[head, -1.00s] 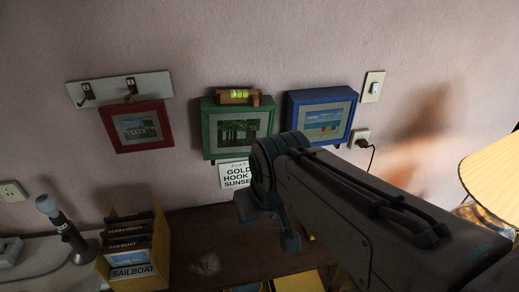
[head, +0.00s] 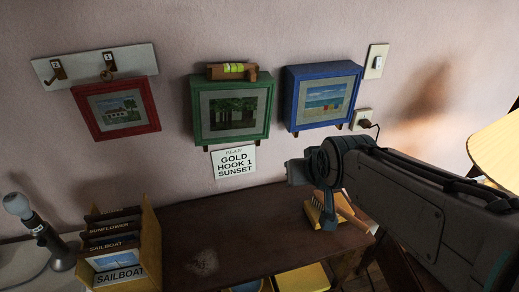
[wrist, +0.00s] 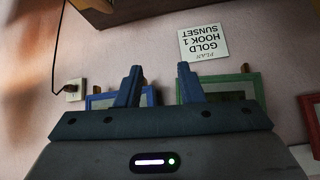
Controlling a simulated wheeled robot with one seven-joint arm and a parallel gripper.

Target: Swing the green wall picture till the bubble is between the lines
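The green wall picture (head: 265,108) hangs in the middle of three frames, with dark trees in it. A spirit level (head: 250,74) with a yellow-green vial (head: 233,68) sits on its top edge. The bubble is too small to place against the lines. In the wrist view the green frame (wrist: 245,84) shows upside down at the right, partly behind a finger. My gripper (wrist: 157,72) is open and empty, its two fingers apart. In the head view my gripper (head: 326,212) is low, right of and below the green picture, apart from it.
A blue picture (head: 290,98) hangs close on the right, a red one (head: 154,105) on the left under a hook board (head: 130,60). A plan sign (head: 233,161) is below the green frame. A dark table (head: 230,235) carries a yellow card box (head: 152,240). A lampshade (head: 500,140) stands right.

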